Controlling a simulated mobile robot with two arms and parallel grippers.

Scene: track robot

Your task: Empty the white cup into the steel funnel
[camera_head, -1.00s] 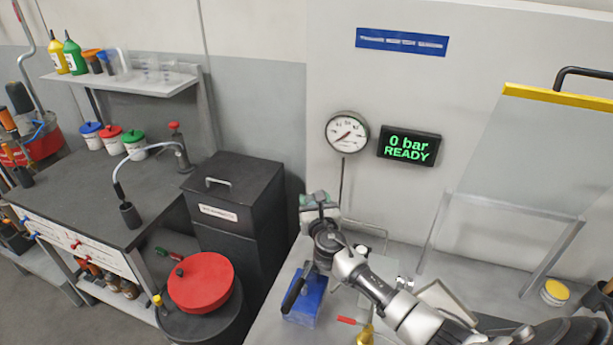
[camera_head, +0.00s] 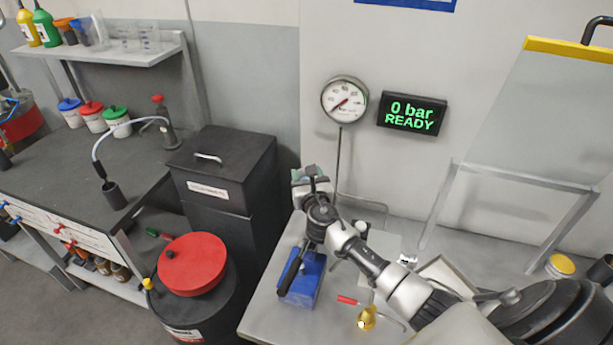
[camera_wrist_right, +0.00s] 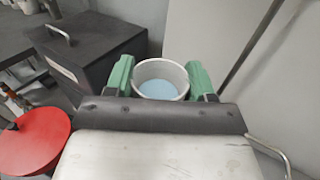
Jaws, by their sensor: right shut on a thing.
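My right gripper (camera_head: 307,177) is at the far end of my right arm, in front of the wall beneath the gauge. In the right wrist view its green fingers (camera_wrist_right: 160,82) are shut on the white cup (camera_wrist_right: 182,71), one on each side. The cup looks about upright, with a light blue content (camera_wrist_right: 158,90) inside. In the head view the gripper and wrist hide most of the cup. I cannot make out a steel funnel in either view. My left gripper is not in view.
A black lidded bin (camera_head: 220,180) stands left of the gripper. A drum with a red lid (camera_head: 192,264) is in front of it. A blue block with a black handle (camera_head: 303,284) and a brass fitting (camera_head: 367,318) sit on the grey bench (camera_head: 265,315) below my arm.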

